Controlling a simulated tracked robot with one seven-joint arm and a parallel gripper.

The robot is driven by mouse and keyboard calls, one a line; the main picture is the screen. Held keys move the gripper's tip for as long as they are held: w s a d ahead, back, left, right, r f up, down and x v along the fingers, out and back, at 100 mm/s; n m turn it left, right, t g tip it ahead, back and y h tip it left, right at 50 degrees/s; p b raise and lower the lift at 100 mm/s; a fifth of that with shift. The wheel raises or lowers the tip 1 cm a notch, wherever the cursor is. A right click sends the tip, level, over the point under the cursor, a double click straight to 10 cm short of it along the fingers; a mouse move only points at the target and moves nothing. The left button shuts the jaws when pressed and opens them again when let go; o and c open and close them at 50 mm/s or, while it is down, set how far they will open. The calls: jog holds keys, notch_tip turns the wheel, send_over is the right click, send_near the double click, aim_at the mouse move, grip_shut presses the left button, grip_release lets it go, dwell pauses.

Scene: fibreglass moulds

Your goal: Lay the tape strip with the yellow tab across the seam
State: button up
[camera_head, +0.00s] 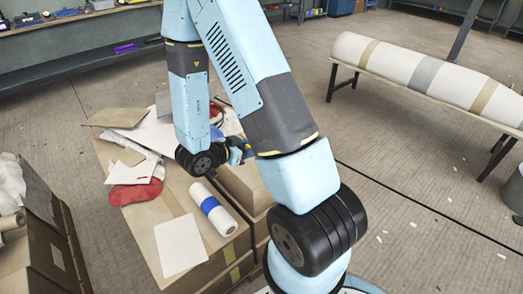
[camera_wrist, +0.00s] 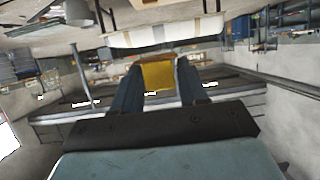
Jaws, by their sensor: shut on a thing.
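My gripper (camera_wrist: 159,70) is shut on a yellow tab (camera_wrist: 158,76), which sits between the two fingertips in the wrist view. The rest of the tape strip cannot be made out. In the head view my gripper is small and mostly hidden behind my arm, above the cardboard boxes. A long pale rounded mould (camera_head: 400,64) with tan and grey bands lies on a low stand at the upper right, well apart from my gripper. It also appears as a banded pale shape (camera_wrist: 180,32) beyond the fingers in the wrist view. I cannot tell which line is the seam.
Cardboard boxes (camera_head: 143,238) stand below my gripper, with a white roll with a blue band (camera_head: 212,208), a pale sheet (camera_head: 180,244) and a red piece (camera_head: 135,192) on top. A workbench (camera_head: 75,47) lines the upper left. Floor between boxes and mould is mostly open.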

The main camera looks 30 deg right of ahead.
jog(key=shift+s+r, duration=0.1)
jog(key=shift+s, duration=0.25)
jog(key=shift+m+g, duration=0.3)
jog(key=w+d+f, duration=0.2)
jog(key=w+f, duration=0.1)
jog(key=w, duration=0.1)
jog(key=w+d+f, duration=0.2)
jog(key=w+f, duration=0.1)
jog(key=w+d+f, duration=0.2)
jog(key=w+f, duration=0.1)
jog(key=w, duration=0.1)
jog(key=shift+w+f, duration=0.15)
jog(key=shift+w, duration=0.2)
jog(key=shift+w+d+f, duration=0.15)
jog(key=shift+w+f, duration=0.1)
jog(key=shift+f, duration=1.55)
jog(key=o, duration=1)
